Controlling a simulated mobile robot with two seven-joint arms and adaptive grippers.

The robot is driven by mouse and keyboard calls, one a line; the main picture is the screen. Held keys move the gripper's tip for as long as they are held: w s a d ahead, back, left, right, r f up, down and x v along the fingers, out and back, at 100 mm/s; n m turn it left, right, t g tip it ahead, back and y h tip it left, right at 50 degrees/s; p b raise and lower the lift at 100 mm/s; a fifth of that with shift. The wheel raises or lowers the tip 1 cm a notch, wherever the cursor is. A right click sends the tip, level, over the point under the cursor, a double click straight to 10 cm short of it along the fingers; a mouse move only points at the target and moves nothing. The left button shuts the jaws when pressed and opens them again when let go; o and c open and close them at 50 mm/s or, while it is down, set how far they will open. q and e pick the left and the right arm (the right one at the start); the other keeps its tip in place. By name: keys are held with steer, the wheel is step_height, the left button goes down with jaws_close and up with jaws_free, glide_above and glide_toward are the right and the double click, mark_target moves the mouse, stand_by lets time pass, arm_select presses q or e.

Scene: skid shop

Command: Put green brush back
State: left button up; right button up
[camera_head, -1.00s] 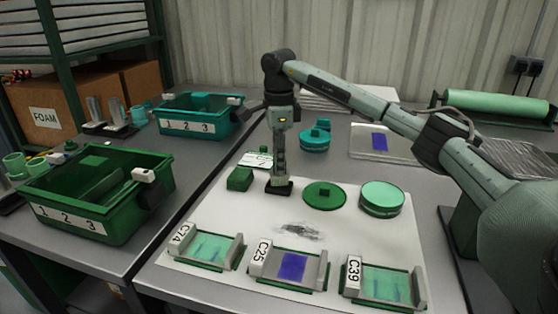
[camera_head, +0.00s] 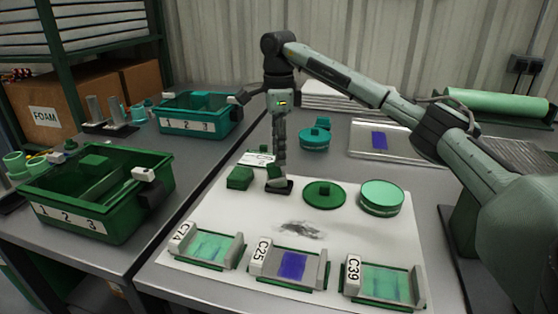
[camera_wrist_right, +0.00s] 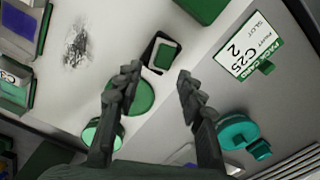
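A small block with a green top and pale sides, apparently the green brush (camera_wrist_right: 165,55), stands in a black holder (camera_wrist_right: 151,49) in the right wrist view. In the head view the pale body of the brush (camera_head: 273,173) shows above the dark holder (camera_head: 283,188) on the white mat. My right gripper (camera_head: 279,165) points down just above it. In the right wrist view the right gripper (camera_wrist_right: 159,76) has its fingers spread, with nothing between the tips, and the brush lies beyond them. My left gripper is not in view.
A green block (camera_head: 240,178), a dark green lid (camera_head: 324,194) and a teal round tin (camera_head: 382,198) stand close by. Plates C74 (camera_head: 207,246), C25 (camera_head: 290,267) and C39 (camera_head: 383,284) line the front. A green bin (camera_head: 98,218) and a teal bin (camera_head: 205,129) stand left.

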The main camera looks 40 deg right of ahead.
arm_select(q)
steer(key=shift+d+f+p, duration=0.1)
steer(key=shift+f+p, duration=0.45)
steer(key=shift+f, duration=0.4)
arm_select(e)
step_height(320, 180, up, 9)
steer(key=shift+r, duration=0.2)
steer(key=shift+s+f, duration=0.1)
